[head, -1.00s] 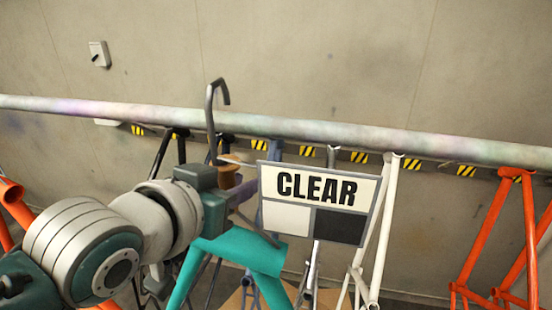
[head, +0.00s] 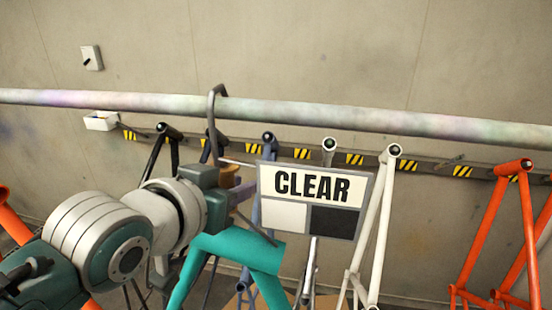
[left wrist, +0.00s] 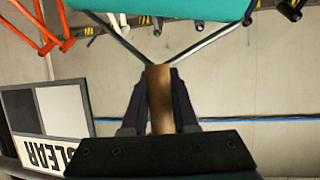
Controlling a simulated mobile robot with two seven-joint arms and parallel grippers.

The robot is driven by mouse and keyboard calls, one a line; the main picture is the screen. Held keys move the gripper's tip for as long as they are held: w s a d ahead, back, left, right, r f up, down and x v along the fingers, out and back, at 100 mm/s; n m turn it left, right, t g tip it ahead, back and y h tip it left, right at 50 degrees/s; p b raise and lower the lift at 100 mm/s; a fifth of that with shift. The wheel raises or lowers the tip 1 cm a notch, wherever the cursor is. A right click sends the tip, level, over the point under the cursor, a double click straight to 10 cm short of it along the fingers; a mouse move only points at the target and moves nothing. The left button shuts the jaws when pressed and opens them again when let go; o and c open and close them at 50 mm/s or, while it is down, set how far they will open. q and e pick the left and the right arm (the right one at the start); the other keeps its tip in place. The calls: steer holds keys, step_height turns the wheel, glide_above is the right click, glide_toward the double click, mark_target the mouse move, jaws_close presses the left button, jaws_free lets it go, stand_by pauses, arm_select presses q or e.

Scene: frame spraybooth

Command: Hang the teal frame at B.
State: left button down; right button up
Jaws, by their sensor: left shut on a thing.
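The teal frame (head: 240,250) hangs below my left gripper (head: 225,180), its upper tube at the bottom of the head view. The gripper is shut on the brown grip (left wrist: 160,98) of its hanger, with a finger on each side in the left wrist view. Grey wires spread from the grip to the teal tube (left wrist: 165,8). The hanger's grey hook (head: 212,110) rises in front of the rail (head: 330,115) and curves over its top; its tip meets the rail's upper edge, and I cannot tell whether it bears weight. No B mark is readable. My right gripper is not in view.
A CLEAR sign (head: 313,200) stands just right of the gripper. Behind are black (head: 160,150), blue (head: 267,165), white (head: 385,200) and orange (head: 500,220) frames.

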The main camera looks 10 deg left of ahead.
arm_select(q)
steer(key=shift+w+r, duration=0.15)
steer(key=shift+r, duration=0.2)
steer(key=c, duration=1.1)
jaws_free()
steer(key=o, duration=0.5)
steer(key=shift+f, duration=0.15)
steer(key=shift+s+f, duration=0.2)
steer(key=shift+f, duration=0.2)
steer(key=s+a+g+y+p, duration=0.1)
steer(key=s+a+g+p, duration=0.1)
steer(key=s, duration=1.2)
steer(key=s+a+r+g+y+p, duration=0.1)
steer(key=s+a+g, duration=0.3)
steer(key=s, duration=1)
steer(key=g+p, duration=0.1)
steer(key=g, duration=0.2)
steer(key=shift+s+r+g+y, duration=0.2)
steer(key=shift+s+g+y, duration=0.05)
steer(key=shift+g+y, duration=0.05)
